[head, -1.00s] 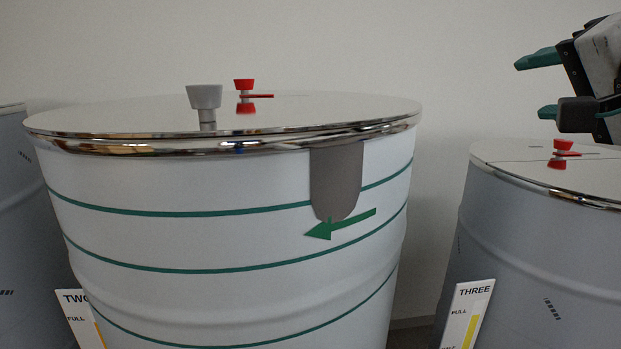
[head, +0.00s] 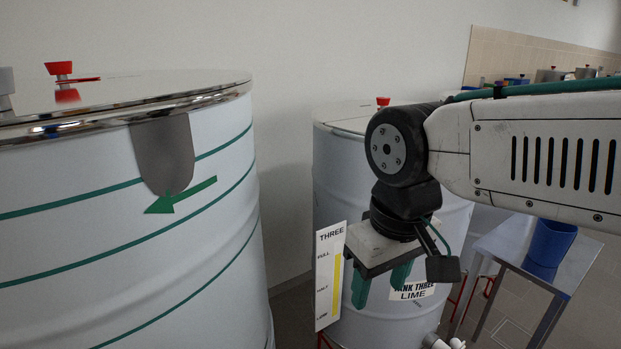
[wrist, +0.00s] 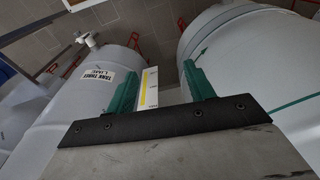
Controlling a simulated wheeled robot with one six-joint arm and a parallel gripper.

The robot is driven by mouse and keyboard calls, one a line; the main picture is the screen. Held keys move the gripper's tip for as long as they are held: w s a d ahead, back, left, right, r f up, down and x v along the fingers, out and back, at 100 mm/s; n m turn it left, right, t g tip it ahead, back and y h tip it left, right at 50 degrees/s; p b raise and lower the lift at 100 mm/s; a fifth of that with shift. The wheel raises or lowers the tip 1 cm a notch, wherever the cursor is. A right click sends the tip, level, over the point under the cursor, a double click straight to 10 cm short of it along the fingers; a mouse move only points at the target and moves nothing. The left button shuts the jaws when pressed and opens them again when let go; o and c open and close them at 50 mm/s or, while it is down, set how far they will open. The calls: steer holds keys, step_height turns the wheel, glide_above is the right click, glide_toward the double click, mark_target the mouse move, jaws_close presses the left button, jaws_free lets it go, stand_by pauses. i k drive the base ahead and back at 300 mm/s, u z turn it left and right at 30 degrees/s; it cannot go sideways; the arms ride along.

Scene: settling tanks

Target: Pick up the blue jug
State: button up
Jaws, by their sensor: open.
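The blue jug (head: 549,245) stands on a small grey metal table at the right of the head view, beyond and to the right of my gripper. My gripper (head: 380,288) hangs down in front of tank three, with its green fingers apart and nothing between them. In the wrist view my gripper (wrist: 162,88) is also open and empty, with the level board behind it. I cannot make out the jug clearly in the wrist view.
The grey table (head: 517,258) has free top around the jug. Tank three (head: 335,180) stands behind my gripper, with its level board (head: 328,275) beside it. A large tank (head: 225,150) fills the left. A far counter (head: 590,74) holds pots.

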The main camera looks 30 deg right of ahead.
mark_target(551, 241)
steer(key=z, duration=2.05)
steer(key=k, duration=1.25)
steer(key=u, duration=0.6)
steer(key=i, duration=1.15)
steer(key=z, duration=0.75)
steer(key=i, duration=0.45)
steer(key=z, duration=0.6)
